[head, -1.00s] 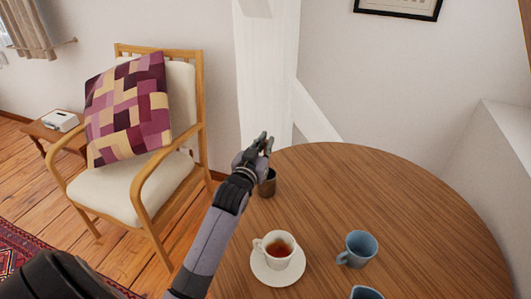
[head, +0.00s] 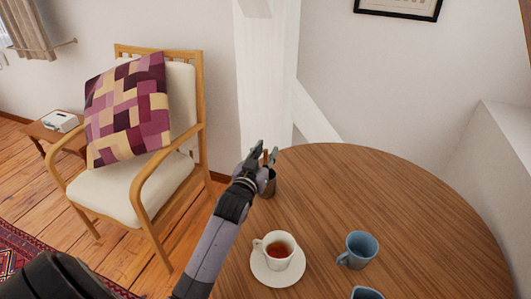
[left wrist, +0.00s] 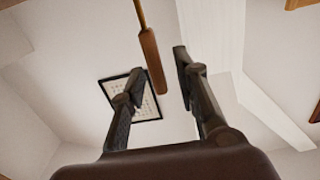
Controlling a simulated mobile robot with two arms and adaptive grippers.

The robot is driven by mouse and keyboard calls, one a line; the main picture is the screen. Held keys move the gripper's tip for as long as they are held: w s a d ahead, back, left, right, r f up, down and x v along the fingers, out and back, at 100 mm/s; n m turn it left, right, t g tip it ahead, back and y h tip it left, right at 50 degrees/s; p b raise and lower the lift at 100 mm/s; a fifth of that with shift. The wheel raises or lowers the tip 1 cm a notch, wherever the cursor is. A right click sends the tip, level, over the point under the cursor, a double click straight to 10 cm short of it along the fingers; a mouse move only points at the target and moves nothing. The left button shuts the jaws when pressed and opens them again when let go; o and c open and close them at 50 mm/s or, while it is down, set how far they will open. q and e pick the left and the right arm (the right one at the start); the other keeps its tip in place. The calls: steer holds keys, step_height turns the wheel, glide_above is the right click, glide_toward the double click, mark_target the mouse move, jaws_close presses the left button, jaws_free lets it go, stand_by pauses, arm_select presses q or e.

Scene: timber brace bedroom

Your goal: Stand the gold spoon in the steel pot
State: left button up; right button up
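The steel pot (head: 269,188) stands on the round table near its far left edge, partly hidden behind my left gripper. My left gripper (head: 266,152) is just above the pot with its fingers spread. The gold spoon (left wrist: 151,58) shows between the fingers in the left wrist view, with a thin shaft and a thicker brownish end, and a gap to each finger. In the head view only a short upright piece of it shows between the fingers. Its lower end is hidden, so I cannot see how it rests in the pot. My right gripper is not in view.
On the wooden table (head: 400,205) are a cup of tea (head: 278,247) on a saucer (head: 262,273), a blue mug (head: 359,249) and another blue item (head: 365,293) cut off at the bottom. A chair with a cushion (head: 128,108) stands left. The table's right side is clear.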

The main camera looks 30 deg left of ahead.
arm_select(q)
steer(key=shift+r, duration=0.15)
steer(key=v, duration=1.2)
stand_by(0.3)
